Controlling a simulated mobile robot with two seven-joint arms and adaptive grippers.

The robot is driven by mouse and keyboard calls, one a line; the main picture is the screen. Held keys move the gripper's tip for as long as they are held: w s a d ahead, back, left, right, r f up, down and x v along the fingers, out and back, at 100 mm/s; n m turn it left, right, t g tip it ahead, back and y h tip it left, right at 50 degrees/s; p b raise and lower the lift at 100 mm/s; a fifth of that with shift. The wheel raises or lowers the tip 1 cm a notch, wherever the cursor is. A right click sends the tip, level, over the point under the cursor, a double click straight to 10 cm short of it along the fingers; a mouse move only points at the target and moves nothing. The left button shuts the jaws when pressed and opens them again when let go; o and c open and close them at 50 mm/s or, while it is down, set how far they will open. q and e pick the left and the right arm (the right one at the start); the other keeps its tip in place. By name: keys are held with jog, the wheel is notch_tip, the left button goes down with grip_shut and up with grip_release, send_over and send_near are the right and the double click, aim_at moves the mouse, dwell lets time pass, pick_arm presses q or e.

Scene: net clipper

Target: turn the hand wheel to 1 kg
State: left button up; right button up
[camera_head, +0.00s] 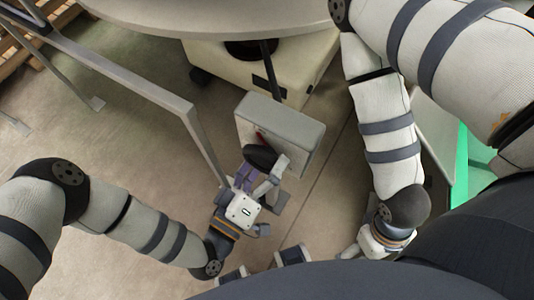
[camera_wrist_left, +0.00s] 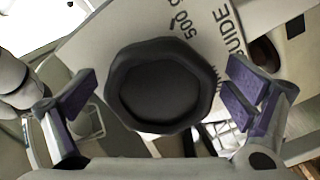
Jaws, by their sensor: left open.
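The hand wheel (camera_head: 259,156) is a dark round knob on the face of a light grey box (camera_head: 283,127). In the left wrist view the hand wheel (camera_wrist_left: 158,85) is near the middle, in front of a pale plate (camera_wrist_left: 205,55) printed with "500 g" and "GUIDE". The rest of the scale is hidden, and I see no 1 kg mark. My left gripper (camera_head: 262,173) is open at the wheel. In the left wrist view its purple-padded fingers stand on either side of the wheel, with a gap on each side. My right gripper (camera_head: 362,246) is low at the right, partly hidden.
A large round grey top (camera_head: 240,15) and a cream base (camera_head: 225,70) stand behind the box. A grey metal rail (camera_head: 130,80) runs from the upper left down beside the box. Bare floor (camera_head: 110,135) lies to the left. A green panel (camera_head: 468,165) is at the right.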

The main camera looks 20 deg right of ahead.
pick_arm(q)
jog(key=v, duration=1.2)
jog(key=shift+d, duration=0.1)
jog(key=s+a+f+m+g+y+p, duration=0.2)
jog(key=s+a+f+g+y, duration=0.1)
jog(key=a+f+g+y, duration=0.3)
jog(key=s+a+r+n+g+y+p, duration=0.1)
jog(key=s+a+r+g+y, duration=0.3)
jog(key=s+a+g+y, duration=0.3)
jog(key=s+a+y, duration=0.1)
jog(key=s+a, duration=0.3)
jog(key=a, duration=0.5)
jog(key=shift+s, duration=0.25)
pick_arm(e)
jog(key=shift+t, duration=0.8)
jog(key=w+r, duration=0.4)
pick_arm(q)
jog(key=shift+r, duration=0.15)
